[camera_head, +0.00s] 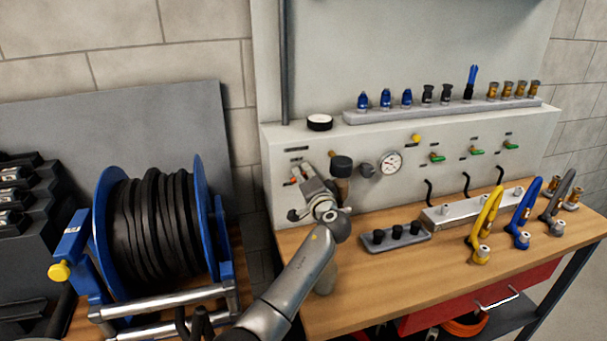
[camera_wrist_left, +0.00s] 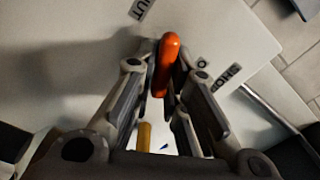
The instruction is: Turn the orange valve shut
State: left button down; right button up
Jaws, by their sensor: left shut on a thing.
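The orange valve handle (camera_wrist_left: 167,60) shows in the left wrist view as a rounded orange lever standing out from the pale panel. It lies between the two fingers of my left gripper, which are shut on it. In the head view my left gripper (camera_head: 300,180) is at the left end of the panel front, and it mostly hides the valve. A brass-coloured stem (camera_wrist_left: 144,135) shows between the fingers in the left wrist view. Dark labels sit on the panel beside the handle, one ending in "UT" (camera_wrist_left: 141,9). My right gripper is not in view.
A black-capped fitting (camera_head: 341,165) and a pressure gauge (camera_head: 390,163) are just right of my gripper. Several green-handled valves (camera_head: 477,150) are further right. A blue hose reel (camera_head: 155,225) stands left of the bench. Coloured hooked tools (camera_head: 487,220) stand on the bench (camera_head: 375,285).

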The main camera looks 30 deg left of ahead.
pick_arm(q)
jog(key=m, duration=0.3)
jog(key=m+p, duration=0.1)
jog(key=shift+f+m, duration=0.3)
dwell(0.3)
jog(key=c, duration=1.5)
grip_release()
jog(key=v, duration=1.2)
